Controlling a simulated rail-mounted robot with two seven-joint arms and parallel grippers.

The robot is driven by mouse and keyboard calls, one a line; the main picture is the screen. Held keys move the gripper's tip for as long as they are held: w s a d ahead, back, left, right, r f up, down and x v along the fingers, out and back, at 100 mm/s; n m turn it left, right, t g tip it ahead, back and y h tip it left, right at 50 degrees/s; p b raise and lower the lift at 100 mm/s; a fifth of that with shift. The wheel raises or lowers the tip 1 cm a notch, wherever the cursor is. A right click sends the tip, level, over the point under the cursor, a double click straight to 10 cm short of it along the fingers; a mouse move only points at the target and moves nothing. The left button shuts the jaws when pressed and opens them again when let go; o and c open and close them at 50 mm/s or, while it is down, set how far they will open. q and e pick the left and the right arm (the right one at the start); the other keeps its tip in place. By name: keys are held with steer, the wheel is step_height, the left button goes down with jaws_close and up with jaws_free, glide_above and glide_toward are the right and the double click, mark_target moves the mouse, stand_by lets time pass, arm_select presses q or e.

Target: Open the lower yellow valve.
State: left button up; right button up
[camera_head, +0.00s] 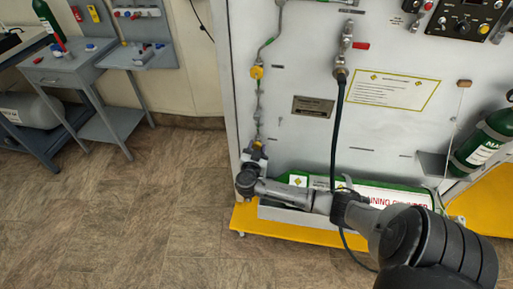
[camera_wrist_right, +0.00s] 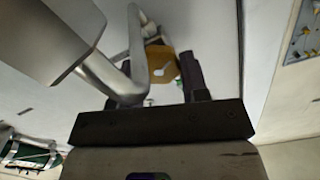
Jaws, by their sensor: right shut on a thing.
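The lower yellow valve (camera_head: 258,146) sits low on the left pipe of the pale panel, its lower part hidden by my right gripper (camera_head: 253,158). My right arm reaches in from the lower right, and the gripper points up at the valve, shut on it. In the right wrist view, an orange-yellow piece of the valve (camera_wrist_right: 159,70) shows between the fingers, beside a grey pipe. One dark finger is clear on the right; the other is mostly hidden. The exact contact and the handle's angle cannot be told. My left gripper is not in view.
An upper yellow valve (camera_head: 257,72) is on the same pipe. A dark hose (camera_head: 335,130) hangs from a fitting with a red lever (camera_head: 361,46). A green cylinder (camera_head: 430,197) lies on the yellow base (camera_head: 243,219). The floor at left is clear up to the grey tables (camera_head: 65,75).

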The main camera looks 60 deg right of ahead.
steer(key=shift+n, duration=0.3)
steer(key=o, duration=0.9)
steer(key=shift+o, duration=0.2)
steer(key=p+v, duration=0.2)
steer(key=v, duration=1.2)
steer(key=shift+p, duration=0.35)
